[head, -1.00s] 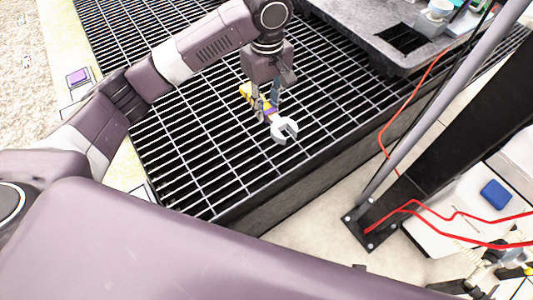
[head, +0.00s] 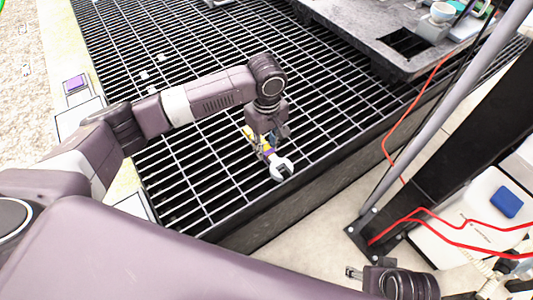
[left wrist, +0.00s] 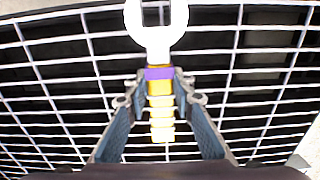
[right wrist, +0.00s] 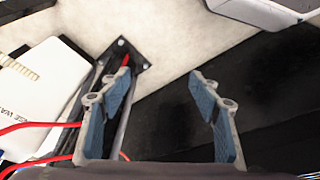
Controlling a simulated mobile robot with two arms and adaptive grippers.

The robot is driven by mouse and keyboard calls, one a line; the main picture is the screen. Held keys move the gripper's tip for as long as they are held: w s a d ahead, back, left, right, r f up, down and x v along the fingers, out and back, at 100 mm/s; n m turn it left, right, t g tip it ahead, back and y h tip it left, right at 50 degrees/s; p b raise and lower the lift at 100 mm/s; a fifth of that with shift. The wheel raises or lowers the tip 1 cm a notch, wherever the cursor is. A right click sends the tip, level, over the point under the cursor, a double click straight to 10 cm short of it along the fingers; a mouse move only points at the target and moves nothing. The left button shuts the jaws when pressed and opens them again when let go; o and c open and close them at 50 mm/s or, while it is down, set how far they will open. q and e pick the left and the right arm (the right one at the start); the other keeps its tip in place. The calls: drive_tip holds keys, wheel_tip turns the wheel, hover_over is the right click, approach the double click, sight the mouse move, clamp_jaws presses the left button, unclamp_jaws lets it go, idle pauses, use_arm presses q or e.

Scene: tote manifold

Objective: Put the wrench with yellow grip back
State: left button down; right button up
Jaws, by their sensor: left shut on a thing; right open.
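The wrench with yellow grip (head: 281,168) is held by my left gripper (head: 266,146) over the dark metal grating (head: 215,160). In the left wrist view the wrench (left wrist: 158,38) shows a white head, a purple band and a ribbed yellow grip. The left gripper (left wrist: 160,90) is shut on it around the purple band and grip. My right gripper (right wrist: 165,90) is open and empty in the right wrist view, above pale floor and a black beam.
A grey stone-like worktop (head: 350,25) with a dark square opening stands at the upper right. A slanted grey pole (head: 440,120), a black beam and red cables (head: 450,218) are at the right. A white box with a blue patch (head: 490,205) lies beside them. The grating around the wrench is clear.

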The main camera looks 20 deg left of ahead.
sight(267, 148)
use_arm(q)
drive_tip(key=shift+f+b, duration=0.3)
drive_tip(key=shift+f, duration=1.15)
use_arm(e)
drive_tip(key=shift+w+v, duration=0.2)
drive_tip(key=shift+v, duration=1.3)
use_arm(q)
drive_tip(key=c, duration=1.7)
unclamp_jaws()
drive_tip(key=shift+f, duration=0.1)
use_arm(e)
drive_tip(key=shift+f, duration=0.3)
use_arm(q)
drive_tip(key=shift+o, duration=0.2)
wheel_tip(267, 148, up, 11)
drive_tip(key=p, duration=0.3)
drive_tip(key=shift+f, duration=0.15)
drive_tip(key=shift+r+p, duration=0.35)
drive_tip(key=shift+r, duration=0.45)
use_arm(e)
wheel_tip(267, 148, down, 12)
drive_tip(key=shift+s+g, duration=0.3)
drive_tip(key=shift+s, duration=0.1)
drive_tip(key=shift+f, duration=0.15)
